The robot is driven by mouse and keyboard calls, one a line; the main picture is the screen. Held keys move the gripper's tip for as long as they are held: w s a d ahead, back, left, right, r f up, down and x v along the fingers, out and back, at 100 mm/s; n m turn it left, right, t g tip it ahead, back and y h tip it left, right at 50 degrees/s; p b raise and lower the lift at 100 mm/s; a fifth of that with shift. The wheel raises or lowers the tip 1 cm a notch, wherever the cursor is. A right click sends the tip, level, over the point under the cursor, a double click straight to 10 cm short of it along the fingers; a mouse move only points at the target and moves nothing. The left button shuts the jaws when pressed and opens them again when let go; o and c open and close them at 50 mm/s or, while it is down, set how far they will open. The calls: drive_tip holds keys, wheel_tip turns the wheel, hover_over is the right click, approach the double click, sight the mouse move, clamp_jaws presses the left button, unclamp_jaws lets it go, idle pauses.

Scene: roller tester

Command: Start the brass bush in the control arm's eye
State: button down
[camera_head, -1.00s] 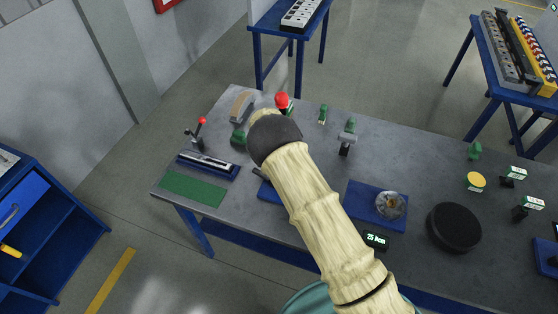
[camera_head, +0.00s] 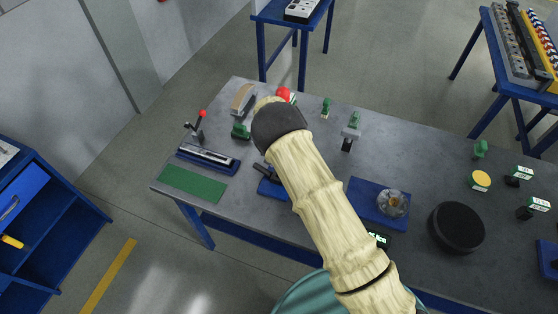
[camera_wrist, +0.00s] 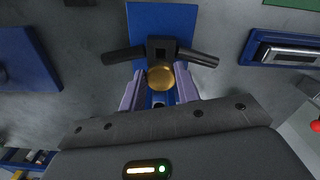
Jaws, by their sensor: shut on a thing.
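The brass bush (camera_wrist: 160,77) shows in the wrist view as a round golden face between the two pale fingers of my gripper (camera_wrist: 159,80). The gripper is shut on it. The dark control arm (camera_wrist: 176,53), with a limb out to each side and a square block in the middle, lies just beyond the bush over a blue plate (camera_wrist: 145,20). The bush overlaps its near edge in the picture; I cannot tell whether they touch, and the eye is not clearly visible. In the head view my arm hides the gripper and bush; part of the control arm (camera_head: 262,170) shows beside it.
A blue tray with a long metal part (camera_head: 208,157) and a green mat (camera_head: 192,184) lie to the left. A blue plate with a clear dish (camera_head: 392,203) and a black disc (camera_head: 456,227) are to the right. A red-knobbed lever (camera_head: 198,124) stands at the back left.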

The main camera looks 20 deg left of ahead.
drive_tip(key=shift+f+b, duration=1)
drive_tip(key=shift+b, duration=0.05)
drive_tip(key=shift+f+b, duration=0.95)
drive_tip(key=shift+b, duration=0.5)
idle(2.2)
drive_tip(key=c, duration=0.9)
unclamp_jaws()
drive_tip(key=shift+c, duration=0.2)
drive_tip(key=shift+r, duration=0.1)
wheel_tip(320, 180, up, 4)
drive_tip(key=p, duration=0.5)
